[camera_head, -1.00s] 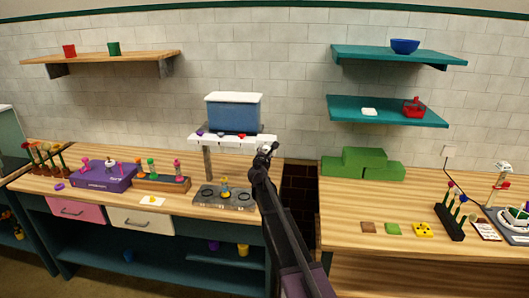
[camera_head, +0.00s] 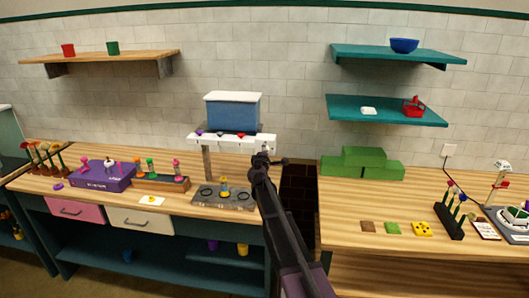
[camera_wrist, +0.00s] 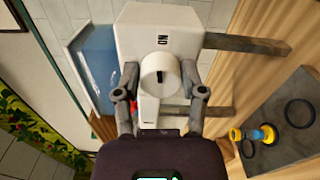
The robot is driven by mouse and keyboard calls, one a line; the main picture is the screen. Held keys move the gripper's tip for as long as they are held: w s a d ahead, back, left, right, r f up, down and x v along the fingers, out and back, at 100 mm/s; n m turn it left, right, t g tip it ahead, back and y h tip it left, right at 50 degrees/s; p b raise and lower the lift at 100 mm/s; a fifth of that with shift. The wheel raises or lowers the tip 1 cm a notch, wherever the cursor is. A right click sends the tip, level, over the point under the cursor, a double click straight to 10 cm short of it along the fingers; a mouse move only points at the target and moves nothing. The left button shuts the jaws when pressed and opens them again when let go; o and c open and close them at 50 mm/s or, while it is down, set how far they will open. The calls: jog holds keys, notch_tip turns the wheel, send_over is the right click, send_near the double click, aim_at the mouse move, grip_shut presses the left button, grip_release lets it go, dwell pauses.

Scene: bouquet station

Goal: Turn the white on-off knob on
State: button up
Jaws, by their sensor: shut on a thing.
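The white on-off knob (camera_wrist: 157,76) is a round white cylinder with a dark mark on its face. It is on the end of a white housing (camera_wrist: 170,32) with dark lettering beside the knob. My gripper (camera_wrist: 160,84) has a finger on each side of the knob and is shut on it. In the head view my gripper (camera_head: 268,159) is at the right end of the white housing (camera_head: 265,141).
A blue box with a white lid (camera_head: 233,112) stands on top of the housing. A grey plate (camera_head: 240,202) with dark rings and a small yellow and blue piece lies below. Green blocks (camera_head: 350,166) stand on the right counter, across a dark gap.

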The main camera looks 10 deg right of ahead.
jog(key=shift+w+m, duration=0.2)
jog(key=shift+m, duration=0.4)
jog(key=o, duration=1.2)
jog(key=shift+c, duration=0.2)
jog(key=shift+s, duration=0.15)
jog(key=v, duration=1.2)
